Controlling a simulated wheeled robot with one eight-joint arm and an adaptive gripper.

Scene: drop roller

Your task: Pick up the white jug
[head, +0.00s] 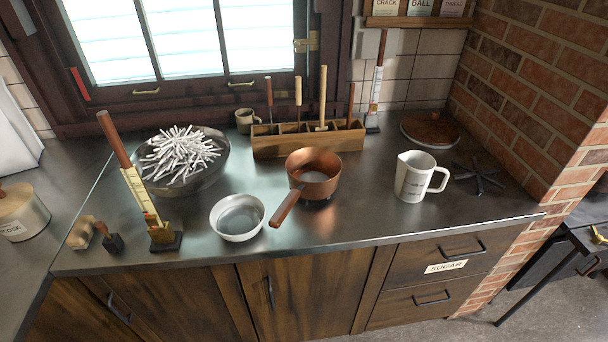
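The white jug (413,178) stands upright on the dark metal counter, right of the middle in the head view. Its handle points right and its spout is at the upper left of the rim. Small dark markings show on its side. Nothing hides it. My gripper does not show in this view.
A copper pan (314,178) with a wooden handle stands left of the jug, with a metal bowl (238,217) beside it. A black trivet (478,176) lies to the jug's right. A wooden tool box (279,141) stands behind. The brick wall (545,100) bounds the right.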

